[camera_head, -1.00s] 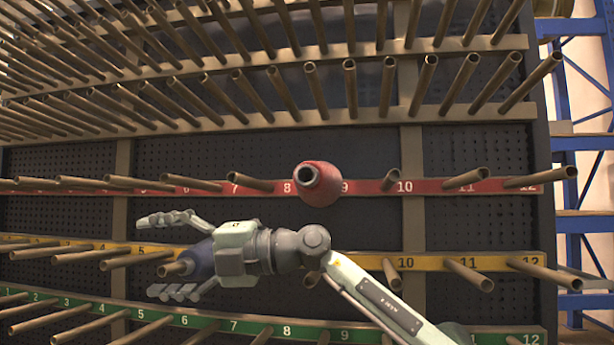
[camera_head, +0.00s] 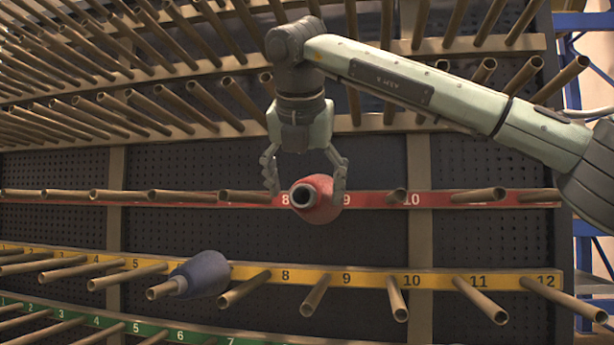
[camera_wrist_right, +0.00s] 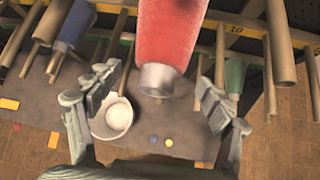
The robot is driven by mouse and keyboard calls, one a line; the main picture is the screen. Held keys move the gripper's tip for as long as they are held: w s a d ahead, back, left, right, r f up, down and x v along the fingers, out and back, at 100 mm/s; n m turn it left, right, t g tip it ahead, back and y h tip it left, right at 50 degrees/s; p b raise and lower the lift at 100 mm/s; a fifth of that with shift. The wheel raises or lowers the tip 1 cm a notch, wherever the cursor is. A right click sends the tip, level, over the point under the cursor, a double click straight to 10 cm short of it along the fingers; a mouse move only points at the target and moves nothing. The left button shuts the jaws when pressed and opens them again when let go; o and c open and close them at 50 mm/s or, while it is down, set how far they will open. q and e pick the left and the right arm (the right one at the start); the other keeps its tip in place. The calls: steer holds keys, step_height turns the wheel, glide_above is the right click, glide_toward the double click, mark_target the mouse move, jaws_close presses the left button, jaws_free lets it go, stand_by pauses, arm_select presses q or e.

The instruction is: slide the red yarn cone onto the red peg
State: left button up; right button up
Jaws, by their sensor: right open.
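The red yarn cone (camera_head: 322,205) sits at the red-labelled row (camera_head: 370,199) between the numbers 8 and 9, its grey narrow end facing me. I cannot tell whether a peg is inside it. My right gripper (camera_head: 305,180) comes from above with its fingers on either side of the cone. The fingers are open, with gaps to the cone in the right wrist view (camera_wrist_right: 155,100), where the red cone (camera_wrist_right: 168,35) hangs in from the top between them. My left gripper is out of view.
A blue cone (camera_head: 207,272) sits on a peg of the yellow row (camera_head: 375,280) below. Rows of bare pegs project above and below. The right wrist view also shows a green cone (camera_wrist_right: 235,75) and a white round bowl-like thing (camera_wrist_right: 112,118) on a grey surface.

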mark_target(305, 216)
steer(key=x, duration=0.6)
steer(key=shift+a+p, duration=0.1)
steer(key=shift+p, duration=0.3)
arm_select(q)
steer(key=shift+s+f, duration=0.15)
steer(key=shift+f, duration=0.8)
arm_select(e)
steer(key=c, duration=1.7)
steer(key=shift+r, duration=0.1)
